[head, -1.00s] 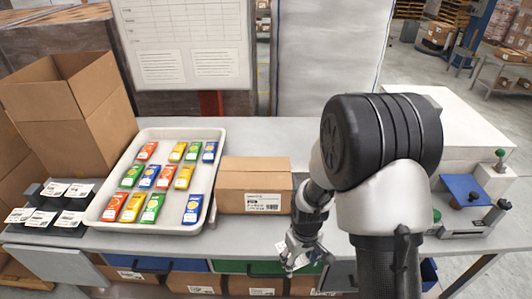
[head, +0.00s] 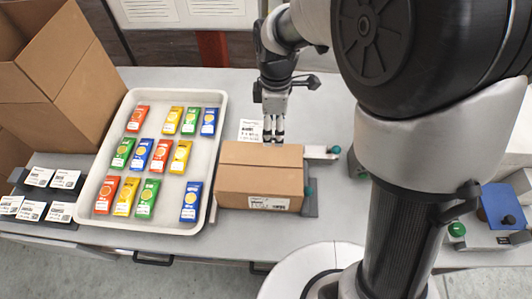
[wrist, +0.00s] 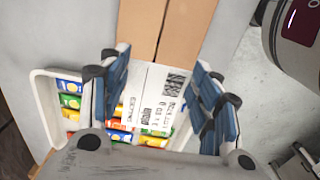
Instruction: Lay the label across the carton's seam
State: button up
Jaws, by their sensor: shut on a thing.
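The brown closed carton (head: 258,178) sits on the grey bench, with a printed label on its front face. Its seam runs left to right across the top; in the wrist view the carton top (wrist: 180,30) shows the seam as a dark line. My gripper (head: 273,136) is at the carton's back edge, fingers pointing down, shut on a white printed label (head: 249,131). In the wrist view the label (wrist: 153,100) lies between the blue finger pads, its upper edge overlapping the seam line. The label's height above the carton is hard to tell.
A white tray (head: 218,110) of coloured packets stands left of the carton. Further left are an open box (head: 70,75) and dark holders with labels (head: 38,177). Bench behind is clear.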

aim_at(273, 164)
notch_tip(273, 164, down, 19)
jog(key=shift+r+b, duration=0.1)
jog(key=shift+b, duration=1.15)
jog(key=shift+s+f+b, duration=0.25)
jog(key=shift+f+b, duration=0.3)
jog(key=shift+f, duration=0.05)
jog(key=shift+c, duration=0.2)
jog(key=o, duration=0.5)
jog(key=shift+o, duration=1)
jog(key=shift+w, duration=0.25)
jog(key=shift+r, duration=0.1)
